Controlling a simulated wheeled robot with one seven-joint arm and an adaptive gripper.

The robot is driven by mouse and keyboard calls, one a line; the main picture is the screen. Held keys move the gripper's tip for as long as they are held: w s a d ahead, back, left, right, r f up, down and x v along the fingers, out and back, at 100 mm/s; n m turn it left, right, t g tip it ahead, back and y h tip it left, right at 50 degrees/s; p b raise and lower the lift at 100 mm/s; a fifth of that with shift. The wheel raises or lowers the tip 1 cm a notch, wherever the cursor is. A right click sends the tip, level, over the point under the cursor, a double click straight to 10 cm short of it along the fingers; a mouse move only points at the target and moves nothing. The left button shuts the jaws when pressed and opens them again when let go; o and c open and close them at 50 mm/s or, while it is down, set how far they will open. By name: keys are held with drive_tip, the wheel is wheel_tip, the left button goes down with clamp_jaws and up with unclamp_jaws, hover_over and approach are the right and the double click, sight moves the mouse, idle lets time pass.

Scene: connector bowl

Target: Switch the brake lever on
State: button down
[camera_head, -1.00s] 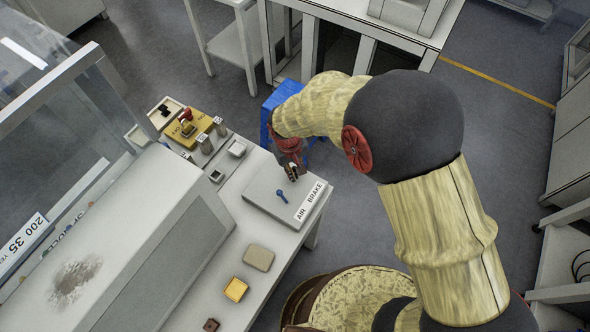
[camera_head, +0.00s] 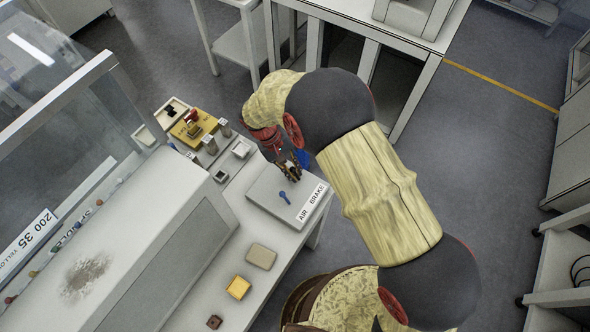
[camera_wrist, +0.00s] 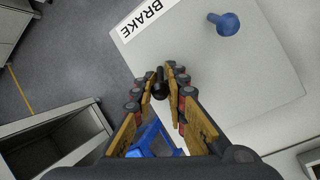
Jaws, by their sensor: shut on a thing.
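The light grey AIR BRAKE box (camera_head: 262,194) lies on the bench, with its white label (camera_head: 311,203) along one edge. A small blue lever (camera_head: 284,197) sits on its top; it also shows in the wrist view (camera_wrist: 226,24), apart from my fingers. My gripper (camera_head: 291,172) is at the box's far edge. In the wrist view, my gripper (camera_wrist: 160,77) has its fingers on both sides of a black ball-ended rod (camera_wrist: 160,90) and is shut on it. The rod's base is hidden, so I cannot tell how it is mounted.
A beige block (camera_head: 261,256) and a yellow block (camera_head: 238,287) are on the bench. A yellow panel with a red part (camera_head: 193,127) and small grey boxes stand behind. A large sloped grey housing (camera_head: 130,245) borders the left.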

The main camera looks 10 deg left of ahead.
drive_tip(key=c, duration=1.8)
unclamp_jaws()
drive_tip(key=shift+d, duration=0.1)
